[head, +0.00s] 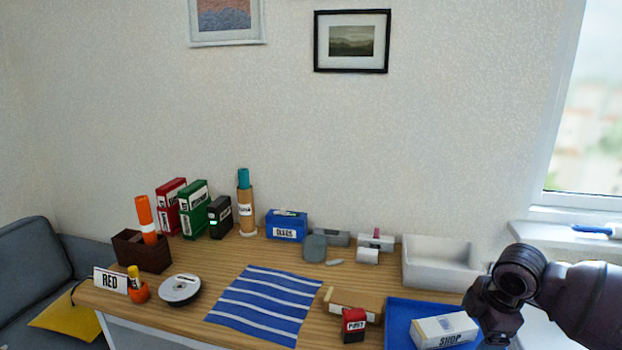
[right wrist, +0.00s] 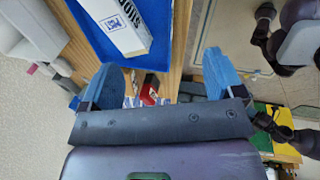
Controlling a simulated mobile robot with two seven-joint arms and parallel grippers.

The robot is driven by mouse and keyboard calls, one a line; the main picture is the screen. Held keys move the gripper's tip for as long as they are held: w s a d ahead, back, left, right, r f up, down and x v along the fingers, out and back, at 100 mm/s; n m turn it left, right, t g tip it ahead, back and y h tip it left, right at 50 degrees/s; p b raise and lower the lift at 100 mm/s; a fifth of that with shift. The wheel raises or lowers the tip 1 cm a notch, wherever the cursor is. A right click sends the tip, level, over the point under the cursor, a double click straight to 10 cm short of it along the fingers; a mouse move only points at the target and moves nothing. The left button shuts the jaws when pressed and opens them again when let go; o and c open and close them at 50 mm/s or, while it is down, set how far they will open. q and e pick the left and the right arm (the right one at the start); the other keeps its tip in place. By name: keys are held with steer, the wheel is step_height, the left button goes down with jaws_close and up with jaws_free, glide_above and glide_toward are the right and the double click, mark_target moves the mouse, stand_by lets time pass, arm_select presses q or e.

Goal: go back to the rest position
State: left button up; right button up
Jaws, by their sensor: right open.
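My right arm comes in from the right edge of the head view, and its dark wrist (head: 495,300) is over the right end of the desk, beside the blue tray (head: 400,312). In the right wrist view my right gripper (right wrist: 158,78) is open, its two blue fingers wide apart with nothing held between them. Beyond the fingers lie the desk edge, the blue tray and the white SHOP box (right wrist: 115,22). The SHOP box also shows in the head view (head: 445,330), lying in the tray. My left gripper cannot be made out in either view.
The wooden desk (head: 230,268) holds a white bin (head: 440,262), a red POST box (head: 354,325), a striped cloth (head: 265,303), a white disc spool (head: 180,289) and several upright boxes at the back left. The window sill is at right.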

steer(key=w+a+r+m+t+y, duration=0.2)
steer(key=w+a+r+m+t, duration=0.1)
steer(key=w+a+t, duration=0.25)
steer(key=s+a+f+m+t+y, duration=0.2)
steer(key=a+f+m+t+y, duration=0.1)
steer(key=a+f+t, duration=0.15)
steer(key=s+d+f+m+h, duration=0.1)
steer(key=s+f+m+h, duration=0.1)
steer(key=s+f, duration=0.5)
steer(key=s+d+f+m+g+h, duration=0.1)
steer(key=s+d+f+m+h, duration=0.1)
steer(key=s+f+m, duration=0.2)
steer(key=s+d+f+m+h, duration=0.1)
steer(key=s+f+m, duration=0.3)
steer(key=s+f, duration=0.6)
steer(key=s+d, duration=0.1)
steer(key=s, duration=0.6)
steer(key=shift+s+d+f+g+h, duration=0.2)
steer(key=shift+s+g+h, duration=0.1)
steer(key=shift+s+h, duration=0.1)
